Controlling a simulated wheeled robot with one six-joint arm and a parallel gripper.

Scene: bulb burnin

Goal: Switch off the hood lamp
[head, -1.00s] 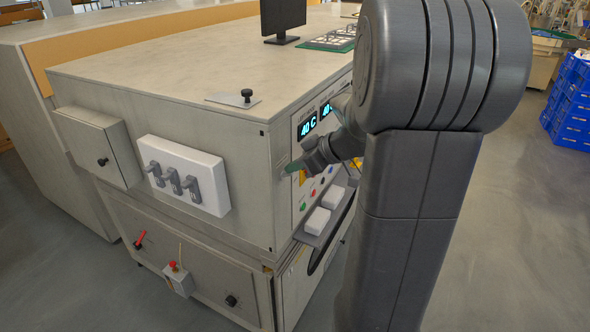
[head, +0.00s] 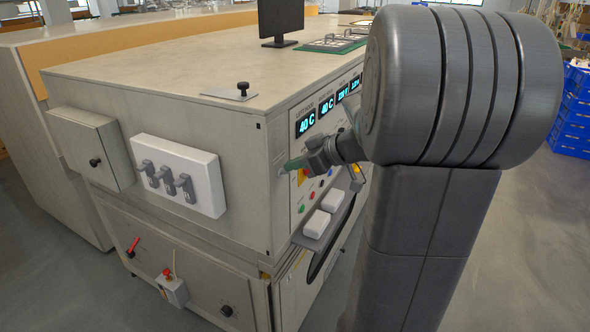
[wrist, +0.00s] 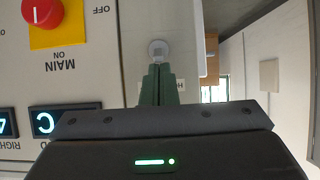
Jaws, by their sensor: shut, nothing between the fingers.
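My gripper (head: 296,164) is shut and empty. Its green fingertips are at the near edge of the control panel (head: 297,190). In the wrist view the closed fingers (wrist: 157,84) point at a small round pale switch (wrist: 158,48), with their tips just short of it or touching it; I cannot tell which. A label beside the switch is mostly hidden behind the fingers, with an H showing. The wrist view is upside down. I cannot make out the hood lamp itself.
A red knob on a yellow plate (wrist: 55,38), marked MAIN, sits left of the fingers in the wrist view. Lit displays (head: 307,122) line the panel top. Two white blocks (head: 317,223) stick out below. A white box with three grey levers (head: 180,175) is on the side face.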

